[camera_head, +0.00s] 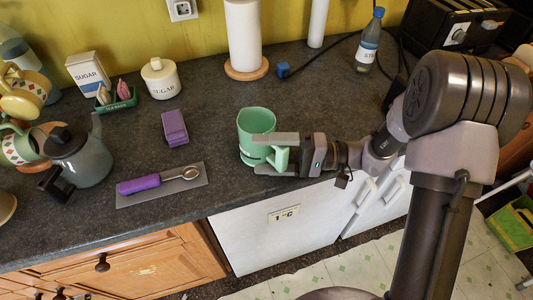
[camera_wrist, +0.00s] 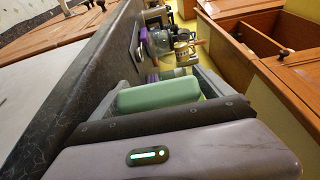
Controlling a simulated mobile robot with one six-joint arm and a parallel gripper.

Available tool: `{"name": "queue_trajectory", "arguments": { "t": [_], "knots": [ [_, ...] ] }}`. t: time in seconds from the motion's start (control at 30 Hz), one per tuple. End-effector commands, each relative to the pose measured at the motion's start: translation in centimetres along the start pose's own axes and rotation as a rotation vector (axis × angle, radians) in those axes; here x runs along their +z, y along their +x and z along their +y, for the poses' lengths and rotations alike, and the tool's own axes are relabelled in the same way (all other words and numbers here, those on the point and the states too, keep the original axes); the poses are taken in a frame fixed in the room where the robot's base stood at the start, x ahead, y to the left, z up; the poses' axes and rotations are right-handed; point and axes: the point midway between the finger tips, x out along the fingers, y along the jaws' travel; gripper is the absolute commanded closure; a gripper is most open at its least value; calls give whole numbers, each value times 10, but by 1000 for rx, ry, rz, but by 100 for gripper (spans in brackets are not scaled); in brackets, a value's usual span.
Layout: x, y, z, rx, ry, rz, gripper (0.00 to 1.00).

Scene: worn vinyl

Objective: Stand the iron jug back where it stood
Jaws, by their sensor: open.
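A mint-green jug (camera_head: 256,122) stands upright on the dark worktop near its front edge, its handle toward my gripper. My gripper (camera_head: 258,155) reaches in from the right with its jaws open, one finger on each side of the handle; I cannot tell whether they touch it. A green part of the jug (camera_wrist: 158,95) also shows between the fingers in the wrist view. A grey pot (camera_head: 82,160) with a black lid and handle stands at the left. Neither vessel is plainly iron by look.
A spoon with a purple handle (camera_head: 140,184) lies on a grey mat (camera_head: 196,198). A purple block (camera_head: 174,128), a sugar jar (camera_head: 160,80), a paper roll (camera_head: 243,40) and a bottle (camera_head: 368,45) stand farther back. Worktop between the purple block and the jug is clear.

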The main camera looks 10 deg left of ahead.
Motion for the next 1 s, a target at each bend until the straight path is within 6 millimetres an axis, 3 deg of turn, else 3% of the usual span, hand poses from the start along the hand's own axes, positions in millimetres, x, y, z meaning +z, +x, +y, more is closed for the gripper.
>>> {"name": "queue_trajectory", "arguments": {
  "t": [0.37,1.0],
  "knots": [
    [1,-1,2,1,2,-1,0],
    [0,-26,2,2,1,-1,0]
  ]
}}
